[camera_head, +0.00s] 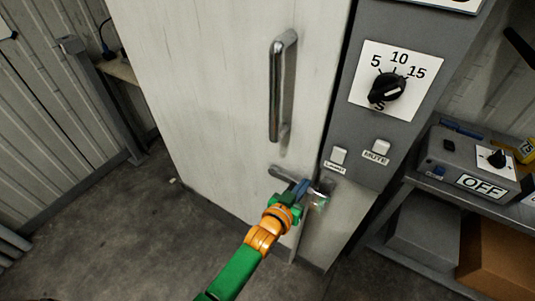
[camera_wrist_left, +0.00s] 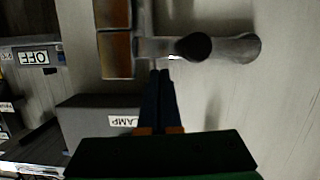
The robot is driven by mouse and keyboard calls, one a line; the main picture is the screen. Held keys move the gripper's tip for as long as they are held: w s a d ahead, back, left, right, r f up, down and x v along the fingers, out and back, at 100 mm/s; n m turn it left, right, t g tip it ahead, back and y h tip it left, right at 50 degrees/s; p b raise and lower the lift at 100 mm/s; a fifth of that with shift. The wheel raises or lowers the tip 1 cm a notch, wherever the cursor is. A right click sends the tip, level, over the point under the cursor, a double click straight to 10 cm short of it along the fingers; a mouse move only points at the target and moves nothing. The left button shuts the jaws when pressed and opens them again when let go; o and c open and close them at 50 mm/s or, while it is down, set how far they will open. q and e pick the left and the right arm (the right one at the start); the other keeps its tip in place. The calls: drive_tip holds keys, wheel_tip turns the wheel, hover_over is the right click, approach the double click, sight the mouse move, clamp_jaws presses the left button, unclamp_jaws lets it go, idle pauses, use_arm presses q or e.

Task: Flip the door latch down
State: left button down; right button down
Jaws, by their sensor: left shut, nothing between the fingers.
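The door latch (camera_head: 281,173) is a grey metal lever low on the pale door (camera_head: 220,90), lying roughly sideways near the door's right edge. In the left wrist view the latch (camera_wrist_left: 234,48) is a metal bar with a dark round knob, beside a brownish plate (camera_wrist_left: 116,52). My left gripper (camera_head: 303,186) is shut and empty, its dark fingers at the latch, hiding part of it. In the left wrist view its fingertips (camera_wrist_left: 159,74) lie close to the bar's edge; I cannot tell whether they touch. My right gripper is not in view.
A vertical metal handle (camera_head: 276,92) is on the door above the latch. A grey control panel (camera_head: 355,125) with a black dial (camera_head: 387,88) and two switches stands right of the door. A shelf with an OFF box (camera_head: 470,165) is at the right.

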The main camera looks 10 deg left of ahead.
use_arm(q)
drive_tip(key=shift+d+f, duration=0.1)
drive_tip(key=shift+f, duration=0.45)
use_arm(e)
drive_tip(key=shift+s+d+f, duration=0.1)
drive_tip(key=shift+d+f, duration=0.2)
